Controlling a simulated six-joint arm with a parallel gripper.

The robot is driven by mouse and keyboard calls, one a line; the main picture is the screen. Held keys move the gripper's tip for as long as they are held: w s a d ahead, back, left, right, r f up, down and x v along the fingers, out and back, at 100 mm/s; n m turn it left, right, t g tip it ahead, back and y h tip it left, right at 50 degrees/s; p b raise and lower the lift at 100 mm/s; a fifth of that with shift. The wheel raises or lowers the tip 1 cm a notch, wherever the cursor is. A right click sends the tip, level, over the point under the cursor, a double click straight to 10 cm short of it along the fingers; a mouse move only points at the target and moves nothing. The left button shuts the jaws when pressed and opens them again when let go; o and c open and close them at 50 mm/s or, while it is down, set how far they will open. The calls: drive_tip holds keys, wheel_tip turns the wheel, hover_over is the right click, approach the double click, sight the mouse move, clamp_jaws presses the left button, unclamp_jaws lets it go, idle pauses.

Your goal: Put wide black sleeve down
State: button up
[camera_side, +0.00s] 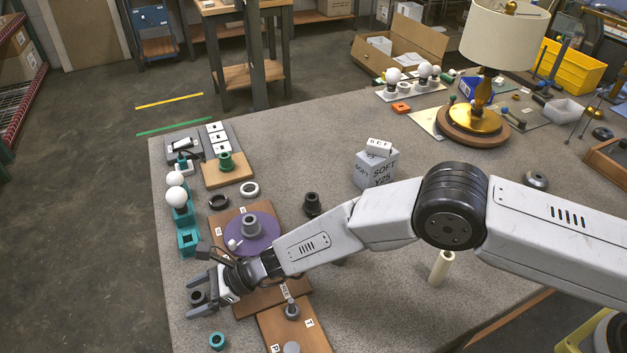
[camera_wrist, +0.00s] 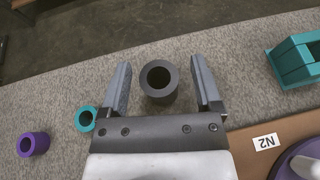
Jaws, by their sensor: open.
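The wide black sleeve (camera_wrist: 158,92) is a dark hollow cylinder. In the wrist view it stands upright on the grey table, with its round opening facing the camera. My gripper (camera_wrist: 160,62) is open, with one finger on each side of the sleeve and a visible gap on both sides. In the side view my gripper (camera_side: 189,298) is low at the table's left front, and the dark sleeve (camera_side: 198,298) shows between its fingers. The sleeve's underside is hidden.
A teal ring (camera_wrist: 85,119) and a purple sleeve (camera_wrist: 33,145) lie left of my gripper in the wrist view. A teal block (camera_wrist: 297,62) stands to the right. A brown board (camera_wrist: 285,128) marked N2 is close by. The table edge is just beyond the sleeve.

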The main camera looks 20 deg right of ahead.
drive_tip(key=shift+v, duration=5.15)
drive_tip(key=shift+d+r, duration=0.25)
drive_tip(key=shift+d, duration=0.1)
drive_tip(key=s+d+r+n+h, duration=0.4)
drive_tip(key=d+n, duration=0.2)
drive_tip(key=d, duration=0.8)
drive_tip(key=s+d+r+n+h, duration=0.3)
drive_tip(key=s+d+n+h, duration=0.2)
drive_tip(key=d, duration=0.9)
drive_tip(key=s+d+r+n+h, duration=0.4)
drive_tip(key=d+n, duration=0.4)
drive_tip(key=d, duration=0.6)
drive_tip(key=shift+s+d+r+n, duration=0.35)
drive_tip(key=shift+s+d+n, duration=0.05)
drive_tip(key=shift+s, duration=0.3)
